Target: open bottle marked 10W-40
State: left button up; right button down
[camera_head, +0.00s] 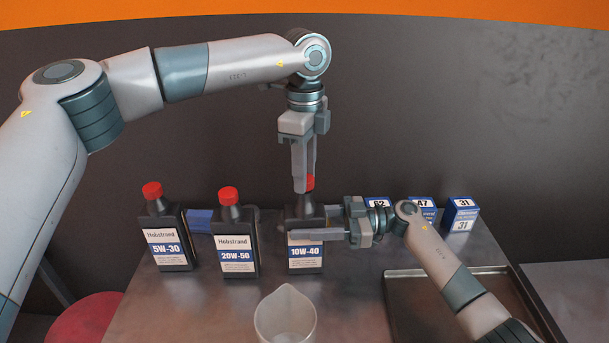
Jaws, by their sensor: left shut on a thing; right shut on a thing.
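The black bottle marked 10W-40 (305,260) stands upright on the table, the rightmost of three oil bottles. Its red cap (310,183) is partly hidden by my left gripper (304,187). My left gripper points straight down from above and is shut on the cap. The far finger of the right gripper is mostly hidden behind the bottle.
Bottles marked 5W-30 (166,240) and 20W-50 (236,245) stand to the left, with a blue object (199,221) behind them. A clear beaker (286,317) stands in front. Small blue-and-white boxes (461,215) stand behind my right arm. A metal tray (400,310) lies at right.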

pick_arm(q)
jog(key=shift+r, duration=0.1)
dwell(0.3)
jog(key=shift+r, duration=2)
pick_arm(e)
jog(key=c, duration=0.8)
grip_release()
jog(key=shift+c, duration=0.2)
pick_arm(q)
jog(key=shift+f, duration=0.1)
pick_arm(e)
jog(key=shift+d, duration=0.15)
